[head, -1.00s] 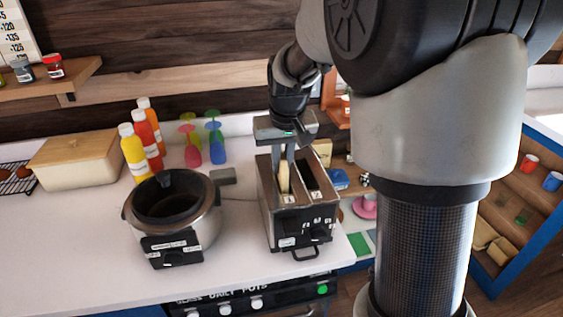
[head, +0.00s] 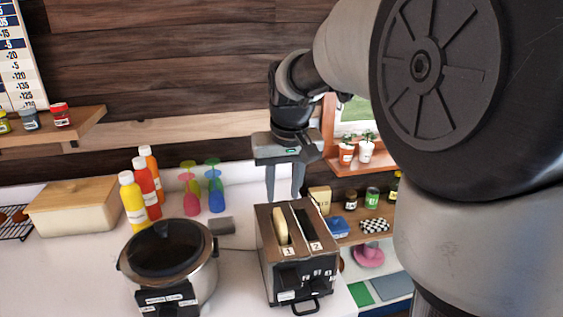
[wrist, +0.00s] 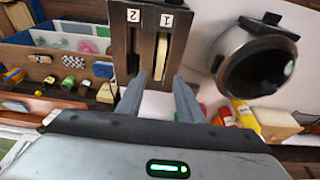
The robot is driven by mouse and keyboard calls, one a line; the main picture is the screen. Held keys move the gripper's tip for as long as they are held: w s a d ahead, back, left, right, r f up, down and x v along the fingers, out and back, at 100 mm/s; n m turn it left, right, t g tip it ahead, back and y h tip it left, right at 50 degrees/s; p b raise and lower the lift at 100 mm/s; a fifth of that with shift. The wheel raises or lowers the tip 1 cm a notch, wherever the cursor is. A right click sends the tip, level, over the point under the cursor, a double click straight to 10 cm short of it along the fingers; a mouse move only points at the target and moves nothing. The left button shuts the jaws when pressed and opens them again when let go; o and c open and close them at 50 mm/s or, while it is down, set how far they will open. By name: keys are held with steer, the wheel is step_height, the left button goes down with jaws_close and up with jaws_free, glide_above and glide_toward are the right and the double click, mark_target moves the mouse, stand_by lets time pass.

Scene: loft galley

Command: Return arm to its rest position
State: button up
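My gripper (head: 285,188) hangs above the back of the toaster (head: 288,250), its fingers pointing down. The two fingers are apart with nothing between them; in the wrist view my gripper (wrist: 158,92) also shows a clear gap. A slice of bread (head: 280,225) stands in the toaster slot labelled 1, and it also shows in the wrist view (wrist: 161,55). The slot labelled 2 looks dark and empty. My arm runs from the right side of the head view to the gripper.
A round cooker (head: 168,262) stands left of the toaster. Sauce bottles (head: 140,190), coloured glasses (head: 204,190) and a wooden bread box (head: 73,207) are along the back. Shelves with plant pots (head: 356,151) and jars (head: 372,198) lie right of the gripper.

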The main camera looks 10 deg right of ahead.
steer(key=v, duration=0.8)
steer(key=s+f+t+p, duration=0.2)
steer(key=s+f, duration=0.2)
steer(key=s, duration=1.5)
steer(key=shift+s+p, duration=0.35)
steer(key=shift+s, duration=0.05)
steer(key=shift+w+d+f, duration=0.1)
